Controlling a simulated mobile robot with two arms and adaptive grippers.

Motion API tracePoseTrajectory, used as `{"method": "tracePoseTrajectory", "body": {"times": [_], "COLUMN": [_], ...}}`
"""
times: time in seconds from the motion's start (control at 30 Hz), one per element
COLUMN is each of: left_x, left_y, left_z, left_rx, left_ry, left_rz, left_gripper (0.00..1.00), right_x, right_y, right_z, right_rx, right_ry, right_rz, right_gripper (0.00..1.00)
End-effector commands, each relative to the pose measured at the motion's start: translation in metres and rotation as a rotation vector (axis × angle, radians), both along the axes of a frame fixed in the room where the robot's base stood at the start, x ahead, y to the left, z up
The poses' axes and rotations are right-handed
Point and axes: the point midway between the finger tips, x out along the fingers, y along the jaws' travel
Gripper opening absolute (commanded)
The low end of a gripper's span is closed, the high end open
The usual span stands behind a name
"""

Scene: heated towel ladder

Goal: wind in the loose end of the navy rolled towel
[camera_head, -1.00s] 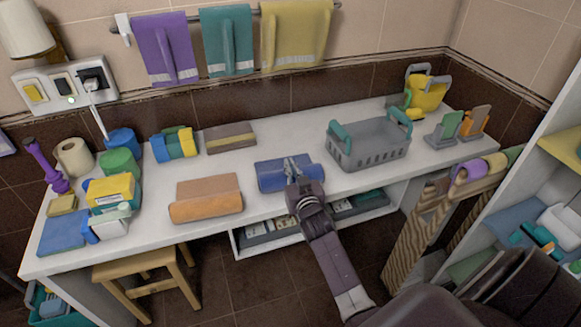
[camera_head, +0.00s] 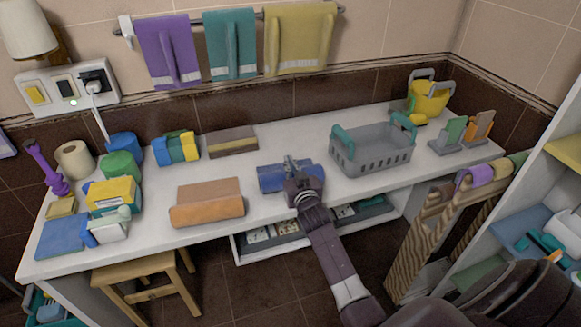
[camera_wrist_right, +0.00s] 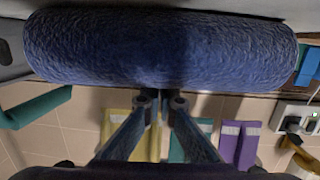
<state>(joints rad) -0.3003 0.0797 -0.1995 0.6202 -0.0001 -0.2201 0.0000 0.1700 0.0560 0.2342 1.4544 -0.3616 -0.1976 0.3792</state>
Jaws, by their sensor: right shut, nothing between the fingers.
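The navy rolled towel (camera_head: 269,179) lies on the white counter between the orange towel and the grey basket. In the right wrist view it (camera_wrist_right: 90,48) shows as a thick cylinder across the top, and I see no loose flap there. My right gripper (camera_head: 291,165) is shut and empty, over the middle of the roll. In the wrist view the gripper (camera_wrist_right: 160,100) is close against the roll's edge; I cannot tell whether it touches. The gripper hides part of the roll in the head view. My left gripper is not in view.
An orange towel (camera_head: 207,203) with a flat end lies left on the counter (camera_head: 150,221). A grey basket (camera_head: 372,157) with teal handles stands close on the right. A striped folded towel (camera_head: 231,141) lies behind. A wooden stool (camera_head: 144,282) stands below.

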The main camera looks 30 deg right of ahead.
Motion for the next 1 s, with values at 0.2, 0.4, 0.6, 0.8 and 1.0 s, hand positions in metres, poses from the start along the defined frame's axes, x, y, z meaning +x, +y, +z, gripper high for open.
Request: {"method": "tracePoseTrajectory", "body": {"times": [0.2,0.4,0.6,0.8,1.0], "left_x": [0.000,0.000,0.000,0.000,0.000], "left_y": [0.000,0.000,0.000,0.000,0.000], "left_z": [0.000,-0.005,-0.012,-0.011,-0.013], "left_rx": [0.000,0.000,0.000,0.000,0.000], "left_ry": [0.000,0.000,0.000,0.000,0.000], "left_rz": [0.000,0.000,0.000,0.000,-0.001], "left_gripper": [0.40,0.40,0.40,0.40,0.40], "right_x": [0.000,0.006,0.018,0.019,0.022], "right_y": [0.000,-0.002,-0.006,-0.006,-0.007], "right_z": [-0.001,-0.001,-0.002,-0.001,-0.003], "right_rx": [0.001,-0.001,-0.003,-0.002,-0.002], "right_ry": [0.002,-0.001,-0.002,-0.002,-0.002], "right_rz": [0.000,0.000,0.000,0.000,0.000], "right_gripper": [0.00,0.00,0.00,0.00,0.00]}}
